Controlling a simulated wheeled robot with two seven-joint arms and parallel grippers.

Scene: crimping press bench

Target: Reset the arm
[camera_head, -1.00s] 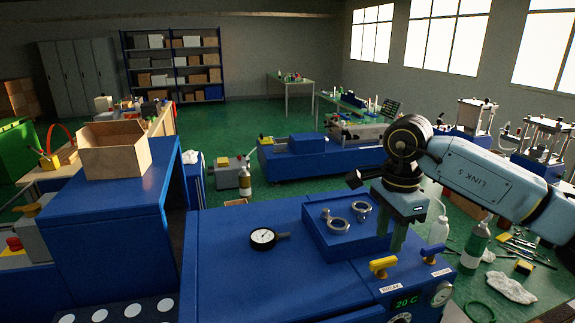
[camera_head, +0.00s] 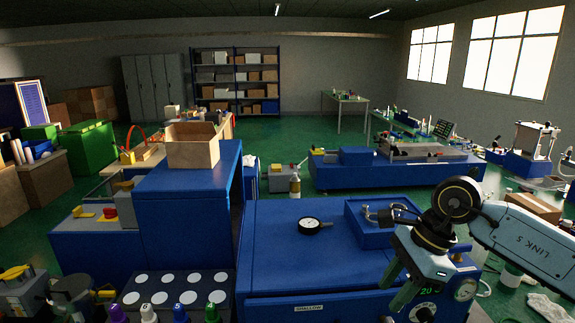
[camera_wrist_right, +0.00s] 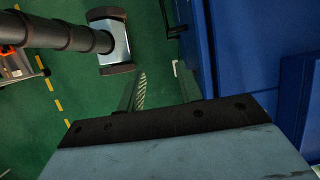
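My right arm comes in from the right in the head view. Its gripper (camera_head: 388,296) hangs tilted downward at the front right of the blue press bench (camera_head: 300,247), over its front panel. The two greenish fingers are apart with nothing between them. In the right wrist view the open fingers (camera_wrist_right: 160,80) show green floor between them, with the blue bench side at the right. The left gripper is not in view.
A dial gauge (camera_head: 309,226) lies on the bench top. A raised blue block (camera_head: 362,238) with metal rings stands close behind my right gripper, partly hidden. A cardboard box (camera_head: 193,148) sits on the blue cabinet at left.

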